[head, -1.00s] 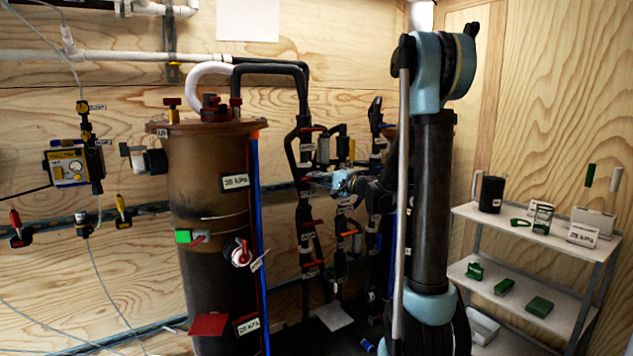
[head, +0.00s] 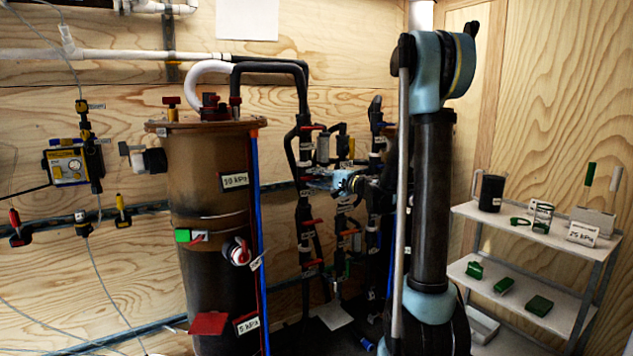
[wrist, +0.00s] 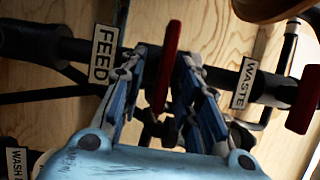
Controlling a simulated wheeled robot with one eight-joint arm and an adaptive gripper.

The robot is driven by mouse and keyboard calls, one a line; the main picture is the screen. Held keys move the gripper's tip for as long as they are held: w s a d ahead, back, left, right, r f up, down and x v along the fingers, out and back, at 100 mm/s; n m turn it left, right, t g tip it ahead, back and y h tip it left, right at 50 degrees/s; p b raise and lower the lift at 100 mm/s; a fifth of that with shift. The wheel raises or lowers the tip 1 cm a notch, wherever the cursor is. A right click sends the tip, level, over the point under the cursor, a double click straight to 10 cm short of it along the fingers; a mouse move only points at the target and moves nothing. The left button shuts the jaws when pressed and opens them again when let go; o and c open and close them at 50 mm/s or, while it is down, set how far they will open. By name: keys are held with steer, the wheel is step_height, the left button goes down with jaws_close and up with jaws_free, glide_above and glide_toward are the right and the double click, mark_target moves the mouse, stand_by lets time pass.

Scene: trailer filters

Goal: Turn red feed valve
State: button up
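The feed valve's red handle (wrist: 168,62) stands between my gripper's (wrist: 164,54) two blue fingers in the wrist view. It is long and slightly tilted, just right of the "FEED" label (wrist: 104,54). The fingers are apart, one on each side of the handle; a narrow gap shows on its left, and contact on its right cannot be made out. In the head view my gripper (head: 322,182) reaches left into the dark pipework behind the brown tank (head: 208,205); the feed handle cannot be singled out there.
A "WASTE" label (wrist: 243,83) and another red handle (wrist: 304,99) are to the right. A "WASH" label (wrist: 17,162) is lower left. Dark pipes crowd around my gripper. A shelf (head: 545,236) with green parts stands at right.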

steer(key=v, duration=1.1)
steer(key=shift+s+d, duration=0.25)
steer(key=shift+d, duration=0.1)
steer(key=shift+f, duration=0.2)
steer(key=s+f+n+g+h, duration=0.25)
steer(key=s+f, duration=0.25)
steer(key=s, duration=0.4)
steer(key=s+f+n+g+h, duration=0.2)
steer(key=s+f+h, duration=0.25)
steer(key=s, duration=0.35)
steer(key=s+d+f+n+g+h, duration=0.1)
steer(key=s+d+f+h, duration=0.3)
steer(key=s, duration=0.5)
steer(key=s+d+f+n+g+h, duration=0.1)
steer(key=s+d+f+h, duration=0.3)
steer(key=s+d, duration=0.5)
step_height(320, 180, down, 3)
steer(key=shift+s+d+r+g, duration=0.15)
steer(key=shift+s+d+g, duration=0.05)
steer(key=shift+g, duration=0.35)
